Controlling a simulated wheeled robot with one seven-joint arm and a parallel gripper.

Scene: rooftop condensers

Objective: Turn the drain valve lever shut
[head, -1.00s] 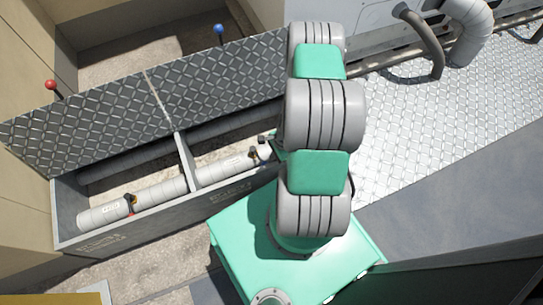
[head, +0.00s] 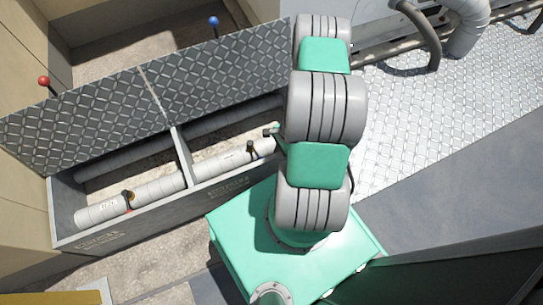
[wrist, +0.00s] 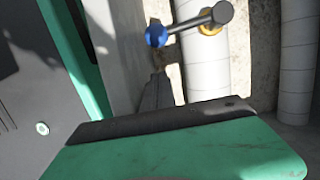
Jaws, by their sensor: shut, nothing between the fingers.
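In the wrist view a valve lever with a blue ball end (wrist: 155,36) reaches left from a dark round cap (wrist: 222,12). It lies roughly crosswise to a pale wrapped pipe (wrist: 206,70) with a brass-coloured fitting. My gripper (wrist: 158,78) is shut and empty; its narrow grey fingers point up the picture, below the blue ball and apart from it. In the head view my arm hides most of the gripper; a small green part shows by the trough. A dark valve fitting (head: 250,148) sits on the pipe there; its lever cannot be made out.
The pipes run in a grey trough (head: 100,238) with a divider. Raised tread-plate lids (head: 90,118) stand along its far side. A red knob (head: 43,80) and a blue knob (head: 213,21) show beyond them. Another pipe (wrist: 297,60) runs at right in the wrist view.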

